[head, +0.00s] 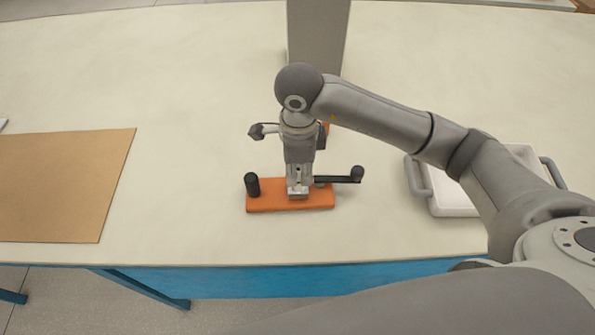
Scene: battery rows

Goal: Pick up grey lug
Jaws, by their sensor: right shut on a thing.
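An orange block (265,204) lies near the table's front edge, with a short black post (252,186) at its left end. A black bar with an upright knob (357,174) sticks out past its right end. My right gripper (297,186) points straight down over the middle of this block. It is shut on a small light grey piece, the grey lug (298,194), at the block's top. The fingers hide most of the lug, and I cannot tell whether it still touches the block. My left gripper is out of view.
A second orange piece (326,128) and a dark knob (257,131) show partly behind my gripper. A white tray with grey handles (455,203) is at the right, partly behind my arm. A brown mat (60,185) lies left. A grey column (317,30) stands behind.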

